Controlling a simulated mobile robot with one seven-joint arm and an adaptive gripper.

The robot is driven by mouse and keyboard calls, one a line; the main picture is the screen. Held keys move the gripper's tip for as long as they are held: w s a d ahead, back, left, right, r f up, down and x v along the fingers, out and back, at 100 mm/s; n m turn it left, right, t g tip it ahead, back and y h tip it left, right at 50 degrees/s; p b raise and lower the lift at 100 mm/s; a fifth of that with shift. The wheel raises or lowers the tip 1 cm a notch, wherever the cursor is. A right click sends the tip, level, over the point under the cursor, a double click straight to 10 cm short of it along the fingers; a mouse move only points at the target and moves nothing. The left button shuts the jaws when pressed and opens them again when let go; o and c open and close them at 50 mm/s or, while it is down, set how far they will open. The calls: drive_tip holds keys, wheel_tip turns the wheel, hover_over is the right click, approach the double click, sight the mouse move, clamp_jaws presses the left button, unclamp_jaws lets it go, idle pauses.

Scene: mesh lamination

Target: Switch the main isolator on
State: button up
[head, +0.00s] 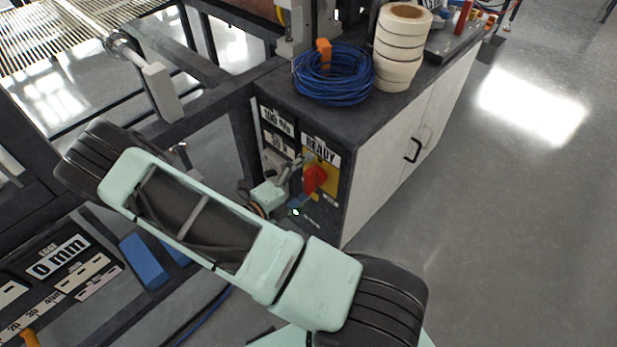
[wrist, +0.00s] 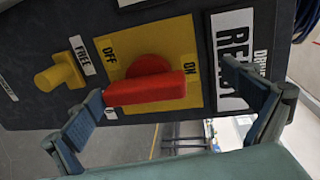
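The main isolator is a red rotary handle (wrist: 150,88) on a yellow plate (wrist: 187,37) marked OFF and ON. In the wrist view its bar lies nearly level across the picture, below both words; I cannot tell which setting it is in. The red handle (head: 315,178) also shows on the dark end panel of the cabinet in the head view. In the head view my gripper (head: 287,173) is beside the handle, partly hidden by my arm.
A yellow knob (wrist: 60,73) by a FREE label is left of the isolator, and a READY label (wrist: 233,52) is right. On the cabinet top (head: 280,85) lie a blue cable coil (head: 335,78) and stacked tape rolls (head: 400,45). Open floor (head: 500,200) is right of the cabinet.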

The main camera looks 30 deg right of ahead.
sight(318, 148)
drive_tip(key=shift+t+h, duration=0.3)
drive_tip(key=shift+h, duration=0.6)
drive_tip(key=r, duration=0.7)
drive_tip(key=shift+w+r, duration=0.2)
drive_tip(key=shift+w, duration=0.1)
drive_tip(key=shift+s+a+r, duration=0.25)
drive_tip(key=shift+s+r, duration=0.05)
drive_tip(key=shift+r, duration=0.4)
drive_tip(key=shift+d+f, duration=0.1)
drive_tip(key=shift+d, duration=0.15)
drive_tip(key=shift+a+f+y, duration=0.3)
drive_tip(key=shift+a+f, duration=0.3)
drive_tip(key=shift+f, duration=0.15)
drive_tip(key=p+v, duration=0.1)
drive_tip(key=v, duration=1.1)
drive_tip(key=shift+a+f+p, duration=0.3)
drive_tip(key=shift+a+f, duration=0.15)
drive_tip(key=shift+f, duration=0.1)
